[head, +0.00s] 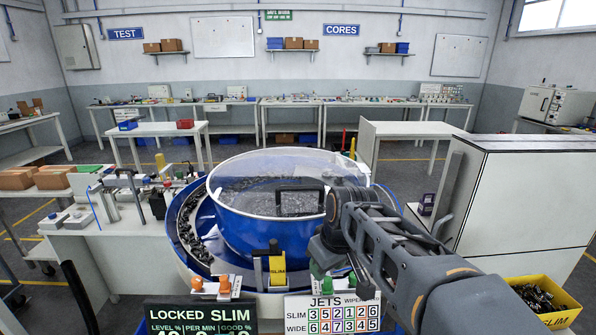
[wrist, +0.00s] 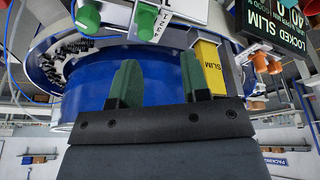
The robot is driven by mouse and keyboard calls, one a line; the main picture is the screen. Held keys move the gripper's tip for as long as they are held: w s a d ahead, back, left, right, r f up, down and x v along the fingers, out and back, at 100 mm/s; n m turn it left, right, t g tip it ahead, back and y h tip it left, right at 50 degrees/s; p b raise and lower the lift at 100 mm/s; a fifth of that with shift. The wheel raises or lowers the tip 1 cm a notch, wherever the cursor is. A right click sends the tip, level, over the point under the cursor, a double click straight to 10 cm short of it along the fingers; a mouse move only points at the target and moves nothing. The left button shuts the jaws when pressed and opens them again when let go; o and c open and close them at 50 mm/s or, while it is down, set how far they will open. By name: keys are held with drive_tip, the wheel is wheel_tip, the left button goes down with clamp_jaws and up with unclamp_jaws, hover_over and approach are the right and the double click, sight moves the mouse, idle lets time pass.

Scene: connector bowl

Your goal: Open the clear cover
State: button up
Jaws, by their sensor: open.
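The clear cover (head: 255,172) lies over the top of the blue bowl (head: 240,226) in the head view and looks shut. A dark handle (head: 300,190) stands on it, right of the middle. Many small dark parts show through the cover. My gripper (wrist: 160,75) is open and empty in the wrist view, with two green fingers apart in front of the blue bowl wall. In the head view my arm reaches in from the lower right to the bowl's right side, and the fingers are hidden. The cover cannot be made out in the wrist view.
A yellow SLIM block (head: 277,270) and orange and green knobs stand at the bowl's front. Below are a LOCKED SLIM display (head: 200,315) and a JETS panel (head: 332,310). A white cabinet (head: 520,195) and yellow bin (head: 545,300) are right, a cluttered bench left.

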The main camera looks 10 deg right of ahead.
drive_tip(key=w+d+r+n+y+p, duration=0.25)
drive_tip(key=w+r+n+p, duration=0.3)
drive_tip(key=w+r, duration=0.65)
drive_tip(key=n+p, duration=0.3)
drive_tip(key=n, duration=0.4)
approach(307, 187)
drive_tip(key=shift+y, duration=0.25)
drive_tip(key=p+x, duration=0.1)
drive_tip(key=x, duration=0.8)
drive_tip(key=shift+w+d+p, duration=0.1)
drive_tip(key=shift+w+p, duration=0.05)
drive_tip(key=shift+p, duration=0.15)
drive_tip(key=shift+r, duration=0.1)
drive_tip(key=shift+c, duration=0.2)
clamp_jaws()
